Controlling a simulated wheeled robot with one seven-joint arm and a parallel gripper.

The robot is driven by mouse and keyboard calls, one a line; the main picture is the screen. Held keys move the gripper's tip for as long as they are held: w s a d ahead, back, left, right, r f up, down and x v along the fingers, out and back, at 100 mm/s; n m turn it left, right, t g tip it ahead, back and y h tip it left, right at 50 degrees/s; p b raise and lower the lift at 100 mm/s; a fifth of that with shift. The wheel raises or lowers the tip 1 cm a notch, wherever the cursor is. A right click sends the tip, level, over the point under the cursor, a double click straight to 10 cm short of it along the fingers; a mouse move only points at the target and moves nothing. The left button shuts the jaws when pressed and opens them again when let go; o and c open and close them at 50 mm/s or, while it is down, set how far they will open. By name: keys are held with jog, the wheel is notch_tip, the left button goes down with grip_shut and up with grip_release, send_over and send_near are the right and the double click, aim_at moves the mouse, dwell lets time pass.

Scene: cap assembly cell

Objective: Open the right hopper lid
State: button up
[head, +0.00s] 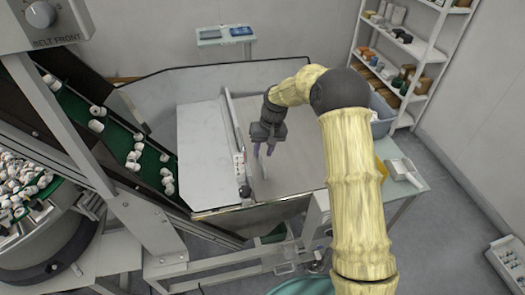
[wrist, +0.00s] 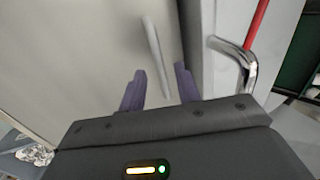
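The right hopper lid (head: 298,135) is a flat grey panel on the right half of the hopper, and it looks closed. A pale upright bar handle (head: 264,166) stands on its left part; it also shows in the wrist view (wrist: 155,55) as a slanted light bar. My gripper (head: 263,151) is over the lid at this handle. In the wrist view its two purple fingers (wrist: 160,78) are apart. The handle lies ahead of the gap between them, and I cannot tell whether they touch it.
The white left lid (head: 204,150) lies beside the right one. A bent metal bar (wrist: 240,62) is right of the fingers in the wrist view. A green belt with white caps (head: 130,150) runs along the left. A shelf (head: 410,50) stands at the back right.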

jog(key=shift+a+f, duration=0.2)
jog(key=shift+f, duration=0.65)
jog(key=shift+s, duration=0.1)
grip_shut()
jog(key=shift+r, duration=0.15)
